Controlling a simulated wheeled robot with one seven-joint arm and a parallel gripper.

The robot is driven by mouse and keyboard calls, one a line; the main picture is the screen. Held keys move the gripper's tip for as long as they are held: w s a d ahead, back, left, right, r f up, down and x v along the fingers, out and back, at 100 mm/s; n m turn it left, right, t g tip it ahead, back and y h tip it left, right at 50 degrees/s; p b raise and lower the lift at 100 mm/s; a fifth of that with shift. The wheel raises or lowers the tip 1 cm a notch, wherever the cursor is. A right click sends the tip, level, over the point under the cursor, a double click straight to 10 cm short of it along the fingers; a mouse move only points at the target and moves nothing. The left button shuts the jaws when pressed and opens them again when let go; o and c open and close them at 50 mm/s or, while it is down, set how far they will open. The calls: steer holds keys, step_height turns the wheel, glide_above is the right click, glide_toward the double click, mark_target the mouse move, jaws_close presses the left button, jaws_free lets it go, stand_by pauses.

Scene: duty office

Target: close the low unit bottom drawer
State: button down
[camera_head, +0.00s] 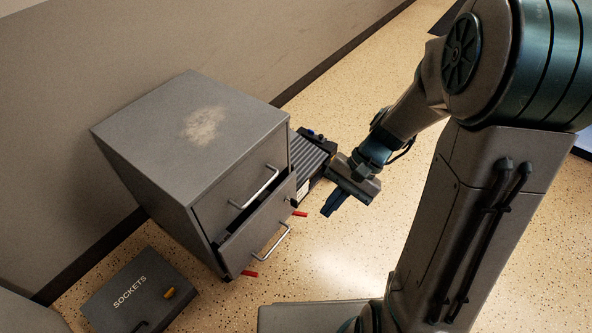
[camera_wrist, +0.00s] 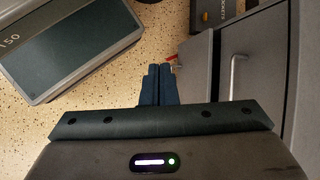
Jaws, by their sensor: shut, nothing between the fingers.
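The low unit (camera_head: 190,130) is a grey two-drawer cabinet against the wall. Its bottom drawer (camera_head: 250,238) stands partly pulled out, with a dark gap above its front and a silver bar handle (camera_head: 272,243). The top drawer (camera_head: 225,205) looks shut. My gripper (camera_head: 329,208) is shut and empty, to the right of the bottom drawer front and apart from it, pointing down and left. In the wrist view the shut fingers (camera_wrist: 160,70) show with the grey unit (camera_wrist: 262,60) on the right; a red bit lies beyond the tips.
Red pieces (camera_head: 249,273) show at the bottom drawer's lower edge. A grey case marked SOCKETS (camera_head: 140,295) lies on the floor in front of the unit at left. A dark ribbed object (camera_head: 311,160) stands behind the unit's right side. The speckled floor (camera_head: 340,255) right of the drawer is clear.

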steer(key=w+a+f+m+y, duration=0.2)
steer(key=w+f+m+y, duration=0.3)
steer(key=w+f, duration=0.15)
steer(key=m+t+y+b, duration=0.1)
steer(key=m+t+y, duration=0.2)
steer(key=m+t, duration=1.15)
glide_toward(289, 182)
steer(key=shift+m, duration=0.45)
steer(key=b+x, duration=0.2)
steer(key=x, duration=0.1)
steer(key=b+x, duration=0.2)
steer(key=shift+w+a+f+b, duration=0.2)
steer(key=shift+a+b, duration=0.1)
steer(key=shift+a, duration=0.1)
steer(key=shift+w+a+r, duration=0.15)
steer(key=shift+w+a, duration=0.15)
steer(key=shift+a, duration=0.1)
steer(key=shift+w, duration=0.1)
